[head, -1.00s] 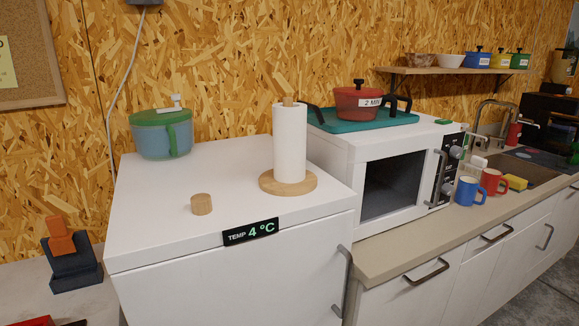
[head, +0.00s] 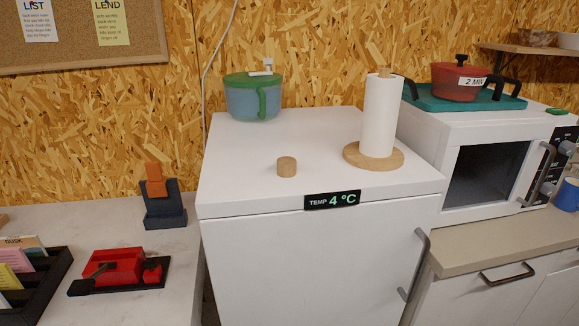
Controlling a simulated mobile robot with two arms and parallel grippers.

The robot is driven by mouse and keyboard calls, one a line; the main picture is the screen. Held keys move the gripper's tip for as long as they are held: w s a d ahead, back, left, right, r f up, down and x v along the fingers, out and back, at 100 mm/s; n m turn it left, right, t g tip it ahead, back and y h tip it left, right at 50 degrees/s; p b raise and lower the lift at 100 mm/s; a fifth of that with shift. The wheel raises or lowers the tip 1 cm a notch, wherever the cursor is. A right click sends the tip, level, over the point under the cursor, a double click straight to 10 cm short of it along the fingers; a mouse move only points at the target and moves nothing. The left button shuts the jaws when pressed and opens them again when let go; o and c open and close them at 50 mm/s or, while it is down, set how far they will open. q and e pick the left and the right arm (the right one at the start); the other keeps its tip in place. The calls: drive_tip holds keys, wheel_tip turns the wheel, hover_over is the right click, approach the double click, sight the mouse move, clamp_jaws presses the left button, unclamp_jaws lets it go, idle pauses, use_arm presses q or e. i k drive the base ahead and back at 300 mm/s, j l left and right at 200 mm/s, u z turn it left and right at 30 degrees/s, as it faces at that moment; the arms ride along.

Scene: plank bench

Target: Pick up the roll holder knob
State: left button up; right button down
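The roll holder knob (head: 287,167) looks like a small, short wooden cylinder. It stands by itself on the white top of the fridge (head: 240,180), left of the paper roll. The roll holder has a round wooden base (head: 352,157) and a white paper roll (head: 379,118) upright on it. The tip of its wooden post (head: 384,73) shows above the roll. Neither of my grippers is in view.
A microwave (head: 487,170) bearing a teal tray and red pot (head: 459,82) is at right. A lower counter at left holds a red device (head: 117,268) and a black rack (head: 45,290).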

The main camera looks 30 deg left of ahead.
sight(287, 165)
drive_tip(key=k+j+z, duration=0.15)
drive_tip(key=j+z, duration=0.15)
drive_tip(key=j, duration=0.15)
drive_tip(key=k+j+z, duration=0.45)
drive_tip(key=j+z, duration=0.15)
drive_tip(key=j, duration=0.15)
